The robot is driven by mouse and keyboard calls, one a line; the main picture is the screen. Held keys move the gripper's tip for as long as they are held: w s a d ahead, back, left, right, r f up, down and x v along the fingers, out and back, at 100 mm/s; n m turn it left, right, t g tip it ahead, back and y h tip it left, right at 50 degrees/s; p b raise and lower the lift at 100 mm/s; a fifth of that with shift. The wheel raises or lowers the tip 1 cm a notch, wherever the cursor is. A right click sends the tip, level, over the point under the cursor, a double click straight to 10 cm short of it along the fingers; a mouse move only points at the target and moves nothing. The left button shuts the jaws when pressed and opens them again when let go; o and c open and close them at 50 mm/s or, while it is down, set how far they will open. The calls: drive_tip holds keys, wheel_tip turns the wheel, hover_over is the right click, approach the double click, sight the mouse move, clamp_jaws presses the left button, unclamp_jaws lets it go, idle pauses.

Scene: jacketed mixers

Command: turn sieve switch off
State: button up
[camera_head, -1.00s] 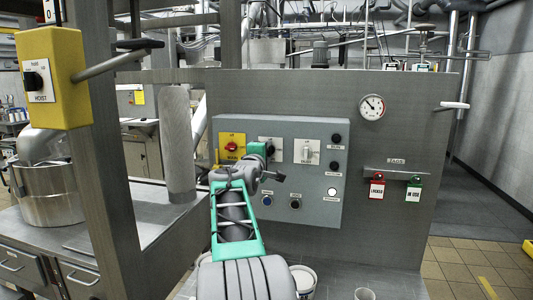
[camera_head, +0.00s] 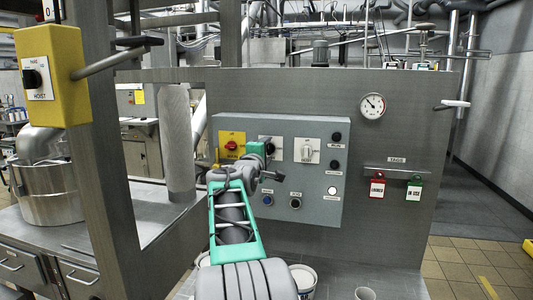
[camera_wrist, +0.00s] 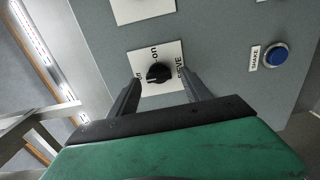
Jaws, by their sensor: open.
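The sieve switch is a black rotary knob (camera_wrist: 159,73) on a white plate marked SIEVE in the wrist view. My gripper (camera_wrist: 161,82) is open, with one dark finger on each side of the knob. I cannot tell whether the fingers touch it. In the head view the white switch plate (camera_head: 277,146) is partly hidden behind my green gripper (camera_head: 258,150), which is close to the panel.
A blue button (camera_wrist: 275,55) sits beside the sieve plate. A yellow hoist box (camera_head: 50,76) stands at left.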

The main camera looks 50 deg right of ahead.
drive_tip(key=b+v, duration=0.2)
drive_tip(key=v, duration=0.5)
